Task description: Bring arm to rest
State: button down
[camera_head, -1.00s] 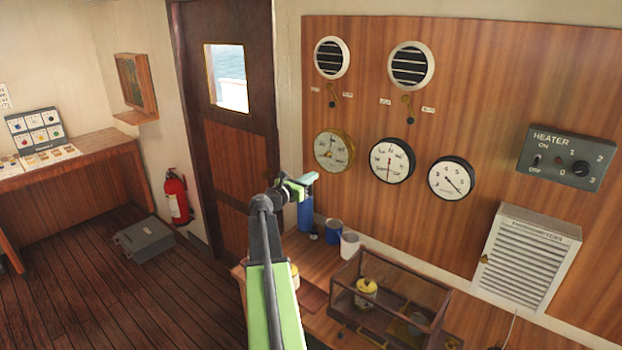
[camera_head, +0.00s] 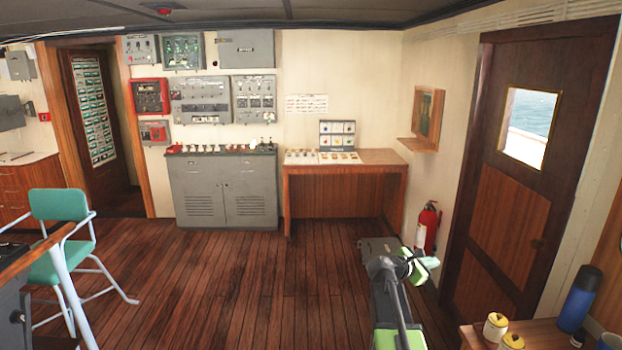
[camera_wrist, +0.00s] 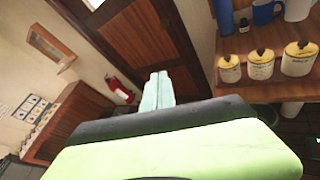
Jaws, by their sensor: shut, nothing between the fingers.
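My green and black arm (camera_head: 393,310) rises from the bottom edge of the head view, right of centre. My gripper (camera_head: 428,263) is at its upper end, pale green, in front of the wall and floor near the fire extinguisher. In the wrist view its two fingers (camera_wrist: 158,90) lie together, shut with nothing between them. The arm's lower links are cut off by the frame.
A counter (camera_head: 480,328) with yellow-lidded pots (camera_head: 495,326) and a blue flask (camera_head: 580,298) stands at the right. A green chair (camera_head: 62,215) stands left; the middle floor is clear.

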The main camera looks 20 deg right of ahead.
jog(key=s+a+f+m+y+b, duration=0.1)
jog(key=a+f+m+y, duration=0.45)
jog(key=a, duration=0.85)
jog(key=a+f+y+b, duration=0.1)
jog(key=a+f+y, duration=0.1)
jog(key=a+f, duration=0.9)
jog(key=s+a+f+m+g+y, duration=0.1)
jog(key=s+a+m+g+y, duration=0.1)
jog(key=s+a+m, duration=0.3)
jog(key=s+a+f+m+g+y, duration=0.1)
jog(key=s+a+m+y, duration=0.3)
jog(key=a, duration=1)
jog(key=s+m, duration=0.2)
jog(key=shift+s+a+f+m+g+y, duration=0.25)
jog(key=shift+s+f+m+g+y, duration=0.05)
jog(key=shift+m+g+y, duration=0.1)
